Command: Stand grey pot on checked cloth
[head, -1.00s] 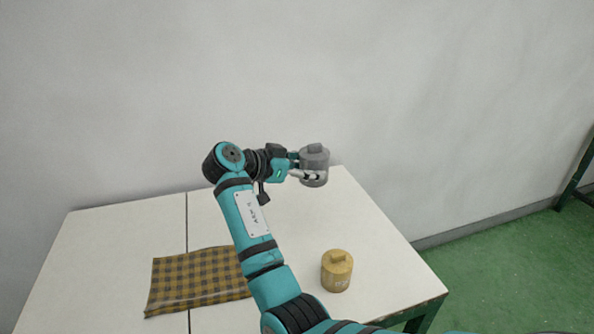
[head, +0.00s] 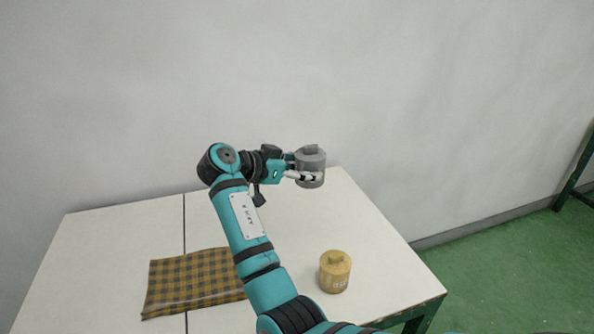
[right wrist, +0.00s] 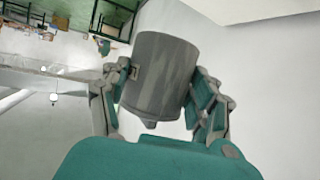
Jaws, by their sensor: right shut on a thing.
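The grey pot (head: 312,160) is a small lidded cylinder, held upright in the air above the far right part of the table. My right gripper (head: 306,176) is shut on it from the left side. In the right wrist view the grey pot (right wrist: 160,78) sits between both fingers of my right gripper (right wrist: 162,95). The checked cloth (head: 180,281), brown and black, lies on the left front of the table, partly behind my right arm. Nothing stands on its visible part. My left gripper is not in view.
A yellow-tan lidded pot (head: 335,272) stands on the white table (head: 110,240) near its right front edge. The far middle of the table is clear. A plain wall rises behind, and green floor (head: 490,255) lies to the right.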

